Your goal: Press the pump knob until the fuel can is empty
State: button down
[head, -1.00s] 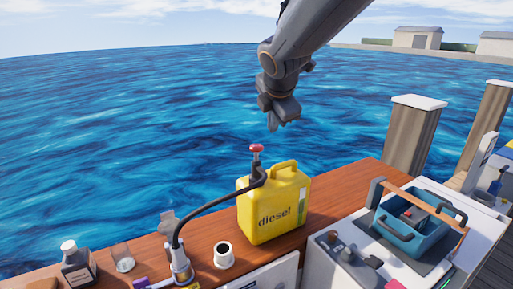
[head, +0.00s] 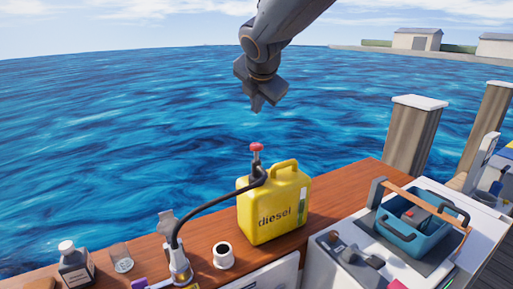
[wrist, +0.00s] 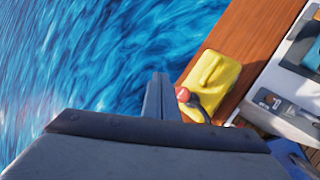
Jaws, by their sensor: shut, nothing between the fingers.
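The yellow fuel can (head: 270,212), marked "diesel", stands upright on the wooden counter. The red pump knob (head: 256,147) sits on a short stem at its top left. A dark hose (head: 215,203) runs from the pump down to a metal filler fitting (head: 180,262) at the left. My gripper (head: 257,106) is shut and empty, above the knob and apart from it, pointing down. In the wrist view my gripper (wrist: 158,88) shows beside the red knob (wrist: 182,94) and the yellow can (wrist: 212,82). A pale green strip (head: 302,196) runs up the can's right edge.
A white cup (head: 223,255), a glass (head: 120,258) and a dark bottle (head: 75,266) stand on the counter (head: 345,187) left of the can. A blue tool tray (head: 405,230) lies at the right. Water lies behind the counter; the air around the knob is clear.

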jog(key=b, duration=0.6)
send_over(257, 146)
jog(key=shift+s+f, duration=0.15)
jog(key=shift+f, duration=2.6)
jog(key=shift+f+b, duration=1.05)
jog(key=shift+f, duration=0.3)
jog(key=shift+f, duration=0.1)
jog(key=shift+f, duration=0.3)
jog(key=shift+s+f+b, duration=0.1)
jog(key=shift+f+b, duration=1.15)
jog(key=shift+f, duration=0.4)
jog(key=shift+r, duration=0.15)
jog(key=shift+r+p, duration=1.95)
jog(key=shift+p, duration=0.6)
